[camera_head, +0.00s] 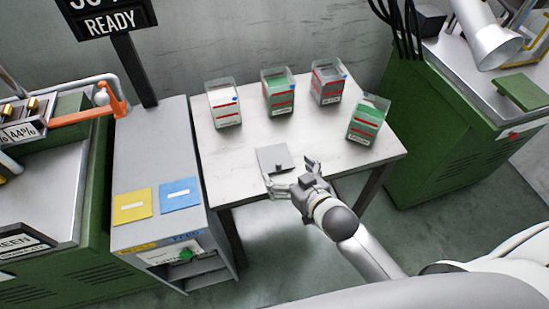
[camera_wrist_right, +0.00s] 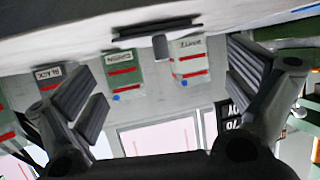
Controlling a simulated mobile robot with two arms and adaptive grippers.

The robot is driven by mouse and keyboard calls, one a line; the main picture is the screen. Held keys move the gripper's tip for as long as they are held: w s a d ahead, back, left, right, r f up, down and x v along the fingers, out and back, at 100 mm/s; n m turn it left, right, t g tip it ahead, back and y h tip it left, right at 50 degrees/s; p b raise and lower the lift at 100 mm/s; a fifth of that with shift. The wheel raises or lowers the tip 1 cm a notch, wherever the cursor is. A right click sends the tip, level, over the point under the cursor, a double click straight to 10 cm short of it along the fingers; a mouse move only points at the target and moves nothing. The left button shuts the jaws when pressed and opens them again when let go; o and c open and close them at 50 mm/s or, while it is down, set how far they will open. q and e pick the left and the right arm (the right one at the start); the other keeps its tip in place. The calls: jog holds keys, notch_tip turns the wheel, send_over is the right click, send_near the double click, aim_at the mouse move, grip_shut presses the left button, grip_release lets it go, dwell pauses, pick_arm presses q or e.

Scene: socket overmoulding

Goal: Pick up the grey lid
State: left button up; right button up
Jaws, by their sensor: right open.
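The grey lid (camera_head: 272,159) lies flat near the front edge of the white table, with a small dark knob on it. In the right wrist view, which is upside down, the lid (camera_wrist_right: 152,29) shows edge-on as a dark thin plate with its grey knob (camera_wrist_right: 160,47) between the fingers. My right gripper (camera_head: 291,172) is open and empty at the lid's front right side, its fingers spread. In the right wrist view its two fingers (camera_wrist_right: 165,88) stand far apart, with nothing between them in contact. My left gripper is not in view.
Several clear-topped bins with labels stand on the table (camera_head: 222,170) behind the lid, including a white one (camera_head: 225,113) and a green one (camera_head: 366,124). A grey cabinet with a yellow pad (camera_head: 132,206) and a blue pad (camera_head: 180,194) stands at the left.

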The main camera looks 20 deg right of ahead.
aim_at(280, 165)
jog(key=shift+x, duration=2.5)
jog(key=shift+a, duration=0.1)
jog(key=shift+c, duration=0.3)
jog(key=c, duration=0.7)
